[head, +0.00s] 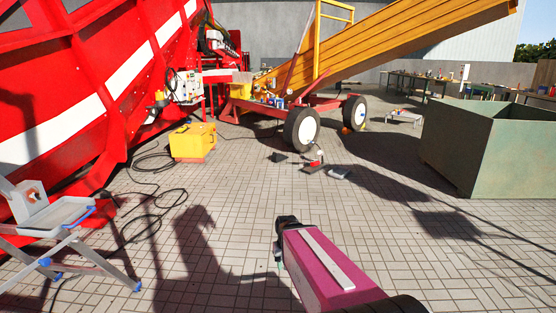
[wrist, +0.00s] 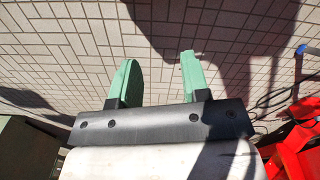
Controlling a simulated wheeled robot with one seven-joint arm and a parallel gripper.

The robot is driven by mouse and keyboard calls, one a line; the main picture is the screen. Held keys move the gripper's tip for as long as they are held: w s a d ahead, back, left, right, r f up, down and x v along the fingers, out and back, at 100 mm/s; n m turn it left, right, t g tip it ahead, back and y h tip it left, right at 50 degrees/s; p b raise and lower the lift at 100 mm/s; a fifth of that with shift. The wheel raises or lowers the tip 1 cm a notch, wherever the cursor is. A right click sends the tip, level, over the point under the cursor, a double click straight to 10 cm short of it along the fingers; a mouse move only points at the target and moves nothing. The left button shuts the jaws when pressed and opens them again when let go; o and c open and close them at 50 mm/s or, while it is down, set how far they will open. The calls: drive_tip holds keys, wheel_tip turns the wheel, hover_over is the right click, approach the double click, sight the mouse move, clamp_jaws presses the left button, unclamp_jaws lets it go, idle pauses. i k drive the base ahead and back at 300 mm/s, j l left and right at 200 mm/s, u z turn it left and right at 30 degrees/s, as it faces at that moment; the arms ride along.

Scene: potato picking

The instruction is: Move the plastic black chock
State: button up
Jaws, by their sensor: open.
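A small dark wedge (head: 279,157), which looks like the black chock, lies on the paving in front of the near wheel (head: 302,129) of the yellow conveyor. It is small in the head view, so its details are unclear. My gripper (wrist: 158,75) is open and empty, with two green fingers apart over bare paving in the wrist view. In the head view my gripper (head: 281,262) is low in the middle, well short of the wedge and apart from it. The wedge does not show in the wrist view.
Small items (head: 314,166) and a grey block (head: 340,173) lie right of the wedge. A yellow box (head: 193,142) and cables (head: 150,205) are left, beside red machinery (head: 100,90). A green container (head: 490,150) stands right. The paving between my gripper and the wheel is mostly clear.

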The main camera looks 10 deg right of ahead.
sight(276, 158)
drive_tip(key=i+j, duration=0.1)
drive_tip(key=i, duration=2.15)
drive_tip(key=i+j, duration=0.1)
drive_tip(key=i, duration=2.2)
drive_tip(key=i+j, duration=0.1)
drive_tip(key=i, duration=2.15)
drive_tip(key=i+j, duration=0.2)
